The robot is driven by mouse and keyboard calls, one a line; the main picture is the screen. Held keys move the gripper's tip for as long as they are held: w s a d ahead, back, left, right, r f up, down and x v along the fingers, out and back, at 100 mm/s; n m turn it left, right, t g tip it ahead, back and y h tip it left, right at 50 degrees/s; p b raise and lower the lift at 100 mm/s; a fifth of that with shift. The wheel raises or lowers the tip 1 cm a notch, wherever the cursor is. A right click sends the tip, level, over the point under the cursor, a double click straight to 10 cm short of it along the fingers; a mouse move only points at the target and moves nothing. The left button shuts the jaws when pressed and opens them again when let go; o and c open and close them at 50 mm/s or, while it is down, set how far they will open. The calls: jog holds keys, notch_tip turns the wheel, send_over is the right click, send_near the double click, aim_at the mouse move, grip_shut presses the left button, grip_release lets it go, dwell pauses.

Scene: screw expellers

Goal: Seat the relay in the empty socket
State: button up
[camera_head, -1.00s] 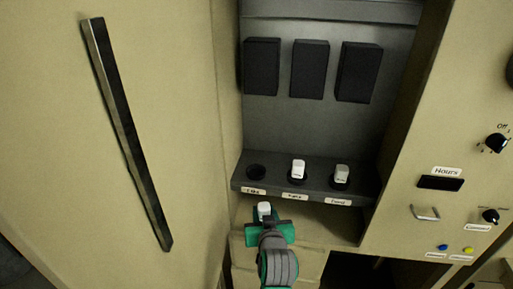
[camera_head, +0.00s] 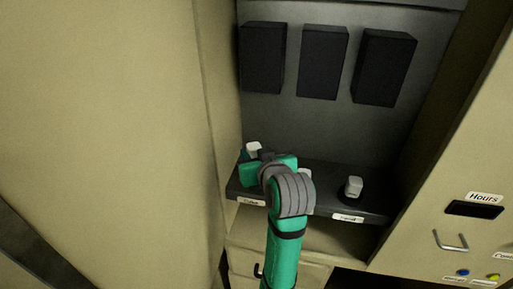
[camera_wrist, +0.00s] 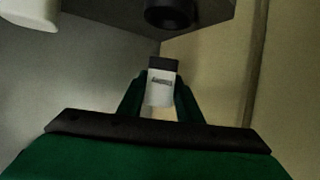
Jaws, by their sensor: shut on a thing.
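The relay is a small white block with a dark base, held between the fingers of my gripper in the wrist view; its white body (camera_wrist: 161,92) shows there. It also shows in the head view, where the white relay top (camera_head: 253,149) is at the left end of the shelf. My gripper (camera_head: 251,163) is shut on it; the fingers also show in the wrist view (camera_wrist: 160,100). The empty socket (camera_wrist: 170,14) is a dark round ring at the top of the wrist view, apart from the relay in that picture. My gripper hides this socket in the head view.
The dark shelf (camera_head: 325,203) carries a right relay (camera_head: 354,186) and a middle relay (camera_head: 306,174), mostly hidden by my arm. Several black boxes (camera_head: 322,62) hang on the back wall. A beige side wall (camera_head: 222,120) stands close left of my gripper.

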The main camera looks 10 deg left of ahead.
jog(key=shift+w+f, duration=0.15)
jog(key=shift+f, duration=2.5)
jog(key=shift+d+f, duration=0.15)
jog(key=shift+s+a+f, duration=0.1)
jog(key=shift+s+a, duration=0.1)
jog(key=shift+d, duration=0.25)
jog(key=shift+a+f, duration=0.1)
jog(key=shift+f, duration=0.05)
jog(key=shift+r, duration=0.85)
dwell(1.4)
jog(key=shift+r, duration=0.3)
